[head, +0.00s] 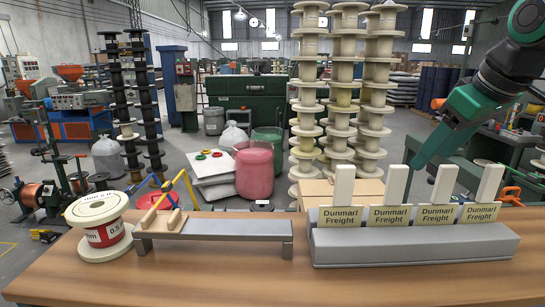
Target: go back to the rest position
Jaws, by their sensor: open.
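My arm comes in from the upper right in teal and black. My gripper (428,150) is the teal end that points down and left, above the back of a grey rack (415,244). It is open, with nothing seen in it; its two fingers cannot be told apart clearly. The grey rack stands at the right of the table and bears several upright white slats with cream "Dunmarl Freight" labels (386,215). A white spool with a red label (104,233) sits at the table's left end, apart from my gripper.
A low grey stand (222,228) with a wooden cradle (162,219) at its left end stands between spool and rack. The wooden table (200,283) is bare along its front. Tall stacks of spools (343,100) stand on the floor behind.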

